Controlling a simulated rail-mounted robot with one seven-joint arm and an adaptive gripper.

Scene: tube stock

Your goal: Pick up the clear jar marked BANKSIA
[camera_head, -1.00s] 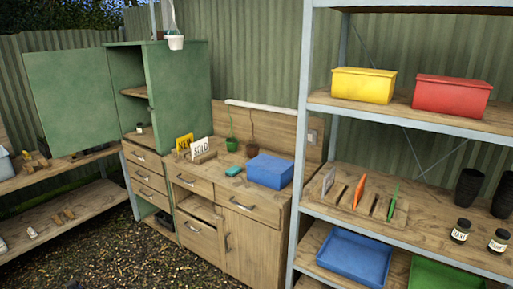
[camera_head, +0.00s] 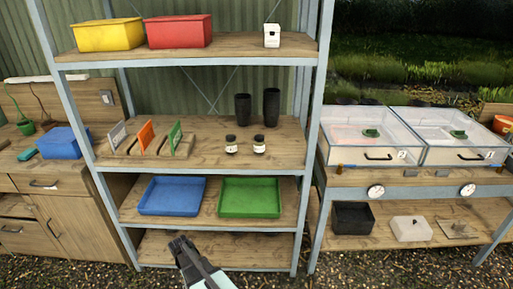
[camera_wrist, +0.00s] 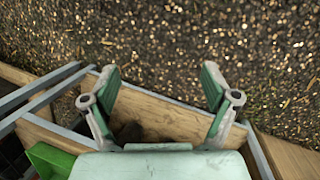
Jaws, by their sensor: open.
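Two small dark-lidded jars with white labels, a left jar (camera_head: 231,144) and a right jar (camera_head: 259,145), stand upright near the front edge of the middle shelf (camera_head: 205,155). Their labels are too small to read now, so I cannot tell which is marked BANKSIA. My gripper (camera_head: 179,243) is low in front of the rack, below and left of the jars and well apart from them. In the wrist view my gripper (camera_wrist: 161,80) is open and empty, its fingers spread over the gravel. No jar shows in the wrist view.
Blue (camera_head: 172,196) and green (camera_head: 249,198) trays lie on the shelf below. Two black pots (camera_head: 243,109) stand behind the jars. A label rack (camera_head: 146,143) is to their left. Shelf posts (camera_head: 310,140) flank the rack. Clear-lidded boxes (camera_head: 372,135) stand on the right bench.

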